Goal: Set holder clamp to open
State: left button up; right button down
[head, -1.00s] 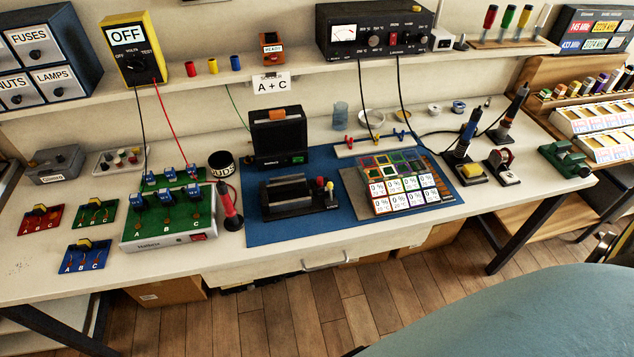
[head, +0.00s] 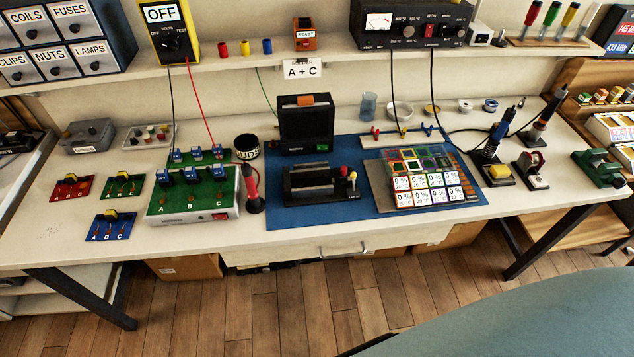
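On the blue mat (head: 340,213) in the head view sits a low black holder (head: 308,184) with a dark grey bar along its top. A red-tipped lever (head: 343,174) and a yellow-tipped lever (head: 352,178) stand at its right end. I take this to be the holder with the clamp; I cannot tell whether the clamp is open or shut. Neither of my grippers is in view, and nothing touches the holder.
A black radio-like case (head: 305,122) stands behind the holder. A green circuit board unit (head: 192,196) and a red-handled tool (head: 252,188) are to its left. A tile panel (head: 430,190) is to its right. A green vise-like tool (head: 600,168) stands at the far right.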

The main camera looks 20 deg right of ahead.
aim_at(341, 176)
jog(key=z, duration=0.1)
jog(key=i, duration=0.35)
jog(key=z, duration=2.1)
